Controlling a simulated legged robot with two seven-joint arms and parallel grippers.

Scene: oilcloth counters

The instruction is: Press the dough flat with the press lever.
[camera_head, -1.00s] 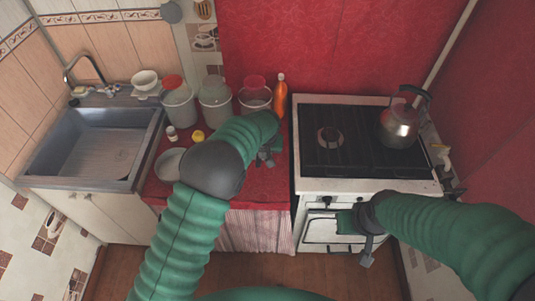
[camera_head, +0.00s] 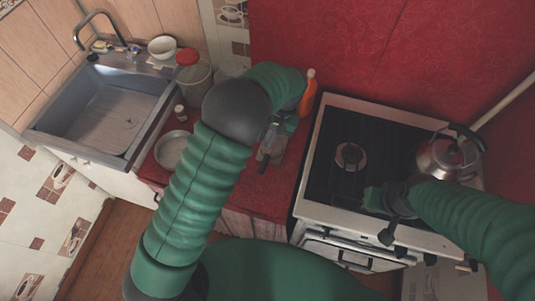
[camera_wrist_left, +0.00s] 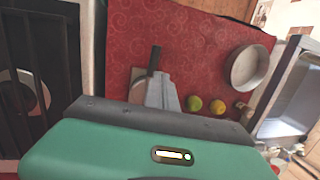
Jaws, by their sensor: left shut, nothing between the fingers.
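My left gripper (camera_head: 269,143) is over the red counter, left of the stove, pointing down and partly hidden by its own arm. It is shut and empty; its grey fingers (camera_wrist_left: 164,96) show in the left wrist view.
A metal bowl (camera_head: 171,152) stands on the counter's left. A green fruit (camera_wrist_left: 193,104) and a yellow one (camera_wrist_left: 217,106) lie near it. A red-lidded jar (camera_head: 193,78) and orange bottle (camera_head: 308,92) stand at the back. A kettle (camera_head: 446,157) is on the stove (camera_head: 330,205).

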